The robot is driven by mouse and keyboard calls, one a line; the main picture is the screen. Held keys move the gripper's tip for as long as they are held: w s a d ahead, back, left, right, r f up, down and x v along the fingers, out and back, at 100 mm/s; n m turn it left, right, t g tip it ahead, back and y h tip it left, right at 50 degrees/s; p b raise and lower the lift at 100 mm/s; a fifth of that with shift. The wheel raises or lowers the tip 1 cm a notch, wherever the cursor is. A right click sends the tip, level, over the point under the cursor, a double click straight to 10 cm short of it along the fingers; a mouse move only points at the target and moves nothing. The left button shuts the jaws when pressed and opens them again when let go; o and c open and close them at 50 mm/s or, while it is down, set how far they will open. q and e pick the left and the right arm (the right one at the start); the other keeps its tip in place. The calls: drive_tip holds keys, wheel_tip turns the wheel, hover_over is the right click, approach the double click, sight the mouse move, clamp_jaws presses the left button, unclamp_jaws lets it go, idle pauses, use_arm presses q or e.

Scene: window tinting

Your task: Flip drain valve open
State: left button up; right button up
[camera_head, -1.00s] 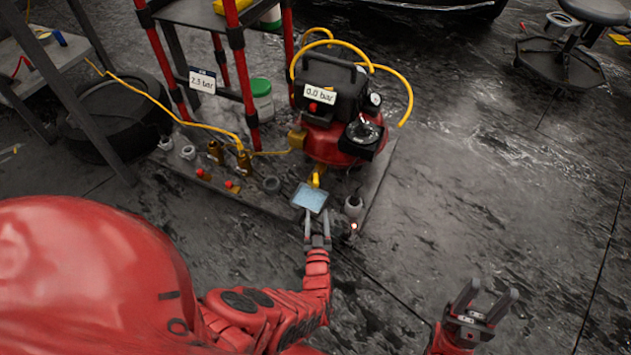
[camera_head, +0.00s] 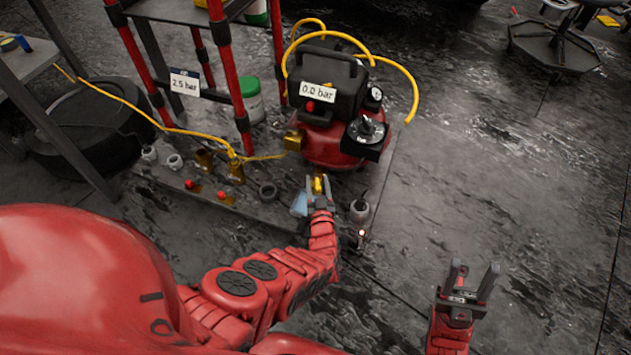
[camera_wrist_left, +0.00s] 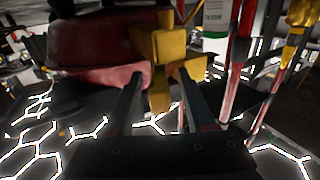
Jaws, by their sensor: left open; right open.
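The red compressor (camera_head: 325,148) with a black top stands on a low dark platform, a "0.0 bar" tag on its front. Its yellow drain valve (camera_head: 318,184) sticks out low at the front. My left gripper (camera_head: 319,182) is open, with its fingers on either side of the valve in the head view. In the left wrist view the yellow valve body (camera_wrist_left: 158,60) and its lever (camera_wrist_left: 188,72) stand just beyond the open fingers; I cannot tell whether they touch. My right gripper (camera_head: 470,278) is open and empty above the floor at the right.
A pale blue pad (camera_head: 299,205) lies left of my left gripper, partly hidden. A grey fitting (camera_head: 359,208) stands just right of it. Brass fittings (camera_head: 236,172) and a yellow hose (camera_head: 135,102) lie to the left.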

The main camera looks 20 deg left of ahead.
use_arm(q)
drive_tip(key=shift+c, duration=0.2)
clamp_jaws()
